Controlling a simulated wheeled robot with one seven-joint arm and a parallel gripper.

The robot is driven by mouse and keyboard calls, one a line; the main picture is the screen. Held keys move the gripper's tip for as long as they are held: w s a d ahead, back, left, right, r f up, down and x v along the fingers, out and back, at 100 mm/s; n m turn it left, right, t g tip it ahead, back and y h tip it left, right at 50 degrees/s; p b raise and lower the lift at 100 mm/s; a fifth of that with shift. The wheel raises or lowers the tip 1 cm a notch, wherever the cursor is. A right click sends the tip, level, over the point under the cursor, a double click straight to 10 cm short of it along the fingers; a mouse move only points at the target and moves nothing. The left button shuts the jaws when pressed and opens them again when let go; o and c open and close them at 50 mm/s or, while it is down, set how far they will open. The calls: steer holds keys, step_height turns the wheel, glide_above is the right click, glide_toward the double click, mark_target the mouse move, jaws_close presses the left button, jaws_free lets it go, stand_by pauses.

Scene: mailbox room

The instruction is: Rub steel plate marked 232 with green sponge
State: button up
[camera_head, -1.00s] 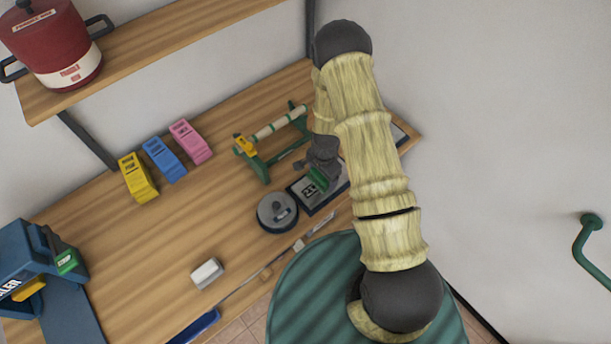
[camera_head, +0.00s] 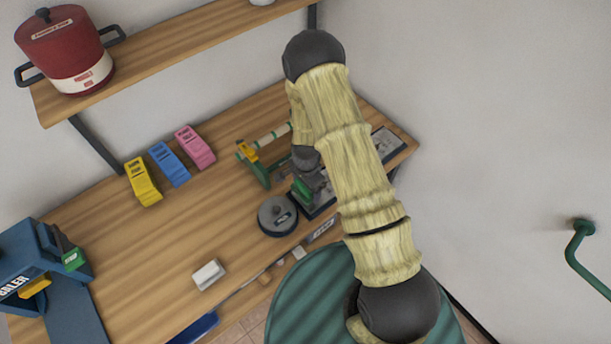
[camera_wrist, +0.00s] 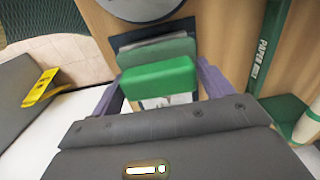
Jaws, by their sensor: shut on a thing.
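My gripper (camera_head: 306,184) is shut on the green sponge (camera_head: 300,191), low over the right part of the workbench. In the wrist view the sponge (camera_wrist: 160,78) sits between the two fingers. A dark-edged plate (camera_head: 319,209) lies under and beside my gripper in the head view, mostly covered by it. No number can be read on it now. A pale patch with dark marks shows just below the sponge in the wrist view. I cannot tell whether the sponge touches the plate.
A round grey lidded thing (camera_head: 277,217) stands close to the left of my gripper. A green stand with a roller (camera_head: 258,170) is behind it. A white block (camera_head: 208,274) and yellow, blue and pink holders (camera_head: 195,147) are farther left. The bench's middle is clear.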

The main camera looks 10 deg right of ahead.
steer(key=shift+r+p, duration=1.4)
steer(key=shift+r, duration=1.05)
steer(key=shift+w+f, duration=0.1)
